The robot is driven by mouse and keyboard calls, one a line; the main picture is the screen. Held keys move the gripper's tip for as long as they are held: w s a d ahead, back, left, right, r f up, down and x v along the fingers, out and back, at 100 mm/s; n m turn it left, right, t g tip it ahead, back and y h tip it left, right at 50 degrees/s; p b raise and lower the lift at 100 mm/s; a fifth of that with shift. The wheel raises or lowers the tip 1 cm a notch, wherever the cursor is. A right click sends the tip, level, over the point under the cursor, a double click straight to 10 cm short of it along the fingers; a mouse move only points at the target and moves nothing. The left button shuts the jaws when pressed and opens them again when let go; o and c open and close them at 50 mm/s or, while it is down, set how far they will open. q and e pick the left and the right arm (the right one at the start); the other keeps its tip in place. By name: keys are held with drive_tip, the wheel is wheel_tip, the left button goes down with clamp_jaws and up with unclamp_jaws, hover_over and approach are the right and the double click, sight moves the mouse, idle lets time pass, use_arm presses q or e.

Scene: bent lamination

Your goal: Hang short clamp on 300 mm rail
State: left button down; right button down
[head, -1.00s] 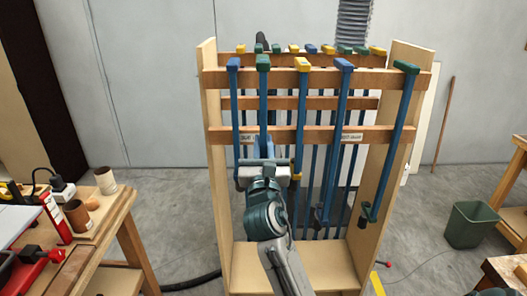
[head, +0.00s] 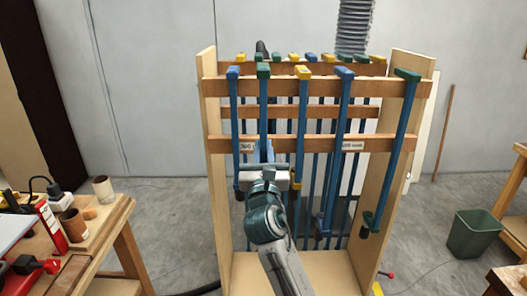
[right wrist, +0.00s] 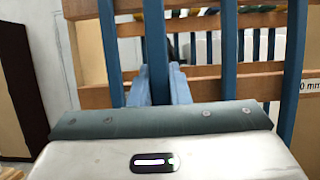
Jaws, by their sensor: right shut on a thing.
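My right gripper (head: 262,152) is shut on the blue bar of a clamp with a green head (head: 263,71). The bar is upright in front of the rack, and the head is level with the front top rail (head: 322,85); I cannot tell whether it rests on that rail. In the right wrist view the light-blue fingers (right wrist: 158,86) close around the bar (right wrist: 155,40). My gripper body hides the clamp's lower end. A lower front rail (head: 320,139) carries white labels; one shows "0 mm" (right wrist: 309,87) in the wrist view, its start cut off. My left gripper is not in view.
Other blue-barred clamps hang close on both sides: a blue-headed one (head: 233,72) left, a yellow-headed one (head: 302,73) right. More stand in the back row. Wooden side panels (head: 215,170) bound the rack. A cluttered bench (head: 100,235) stands left, a green bin (head: 474,236) right.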

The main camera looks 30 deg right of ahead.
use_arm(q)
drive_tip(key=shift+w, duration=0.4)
use_arm(e)
drive_tip(key=shift+w, duration=0.1)
drive_tip(key=shift+w+d+r, duration=0.1)
drive_tip(key=shift+w, duration=0.05)
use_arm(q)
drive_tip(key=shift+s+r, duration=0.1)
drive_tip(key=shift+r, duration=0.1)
use_arm(e)
drive_tip(key=shift+w+d, duration=0.6)
drive_tip(key=shift+w, duration=0.3)
drive_tip(key=shift+w+d, duration=0.55)
drive_tip(key=shift+w, duration=0.35)
drive_tip(key=shift+w+d, duration=0.1)
drive_tip(key=shift+w, duration=0.05)
use_arm(q)
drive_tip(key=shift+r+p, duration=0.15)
drive_tip(key=shift+p, duration=0.2)
use_arm(e)
drive_tip(key=shift+w+d, duration=0.45)
drive_tip(key=shift+w, duration=0.3)
drive_tip(key=shift+w+d, duration=0.4)
drive_tip(key=shift+w, duration=0.3)
